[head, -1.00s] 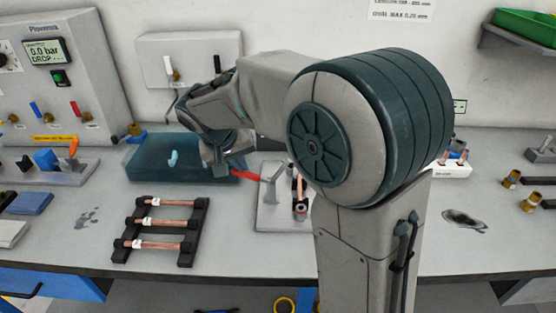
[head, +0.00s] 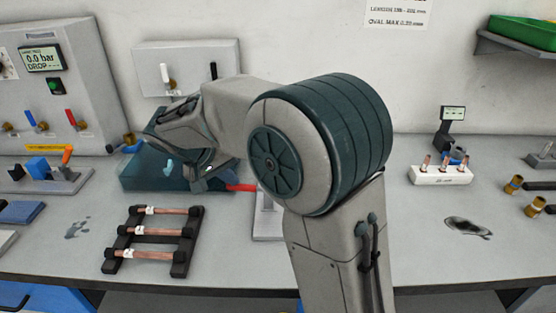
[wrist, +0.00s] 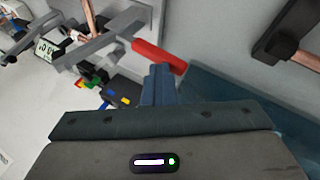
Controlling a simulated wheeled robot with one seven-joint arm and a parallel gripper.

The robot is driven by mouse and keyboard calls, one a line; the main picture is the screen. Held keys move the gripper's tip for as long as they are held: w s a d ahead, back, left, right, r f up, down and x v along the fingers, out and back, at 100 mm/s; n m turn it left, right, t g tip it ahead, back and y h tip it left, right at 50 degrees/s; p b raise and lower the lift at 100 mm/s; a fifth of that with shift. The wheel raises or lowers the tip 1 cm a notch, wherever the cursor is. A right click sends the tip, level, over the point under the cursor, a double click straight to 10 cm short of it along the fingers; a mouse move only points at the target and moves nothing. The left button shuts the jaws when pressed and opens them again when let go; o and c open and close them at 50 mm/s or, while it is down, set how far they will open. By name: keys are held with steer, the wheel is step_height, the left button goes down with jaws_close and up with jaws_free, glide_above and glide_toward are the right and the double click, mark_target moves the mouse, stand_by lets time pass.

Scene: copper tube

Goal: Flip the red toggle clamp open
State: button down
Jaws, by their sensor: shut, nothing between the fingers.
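The red toggle clamp's handle (head: 240,187) sticks out to the left, roughly level, in the head view. Its pale base plate (head: 266,228) is mostly hidden behind my arm. In the wrist view the red handle (wrist: 158,56) lies at a slant, joined to a grey metal lever (wrist: 100,42) at its upper left. My gripper (wrist: 159,70) is shut and empty, its blue fingertips right at the handle's lower side; I cannot tell whether they touch it. In the head view my gripper (head: 212,178) is just left of the handle, partly hidden by my wrist.
A dark teal tray (head: 140,180) lies behind and left of my gripper. A black rack (head: 187,245) with copper tubes stands in front. A white block (head: 440,176) with copper pieces stands at right. The front right bench top is mostly clear.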

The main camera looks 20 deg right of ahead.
steer(key=shift+s+f, duration=0.2)
steer(key=shift+f, duration=0.3)
steer(key=w+p+v, duration=0.1)
steer(key=p+v, duration=0.1)
steer(key=v, duration=1.1)
steer(key=shift+w+a+r, duration=0.2)
steer(key=shift+w+a, duration=0.15)
steer(key=shift+a, duration=0.05)
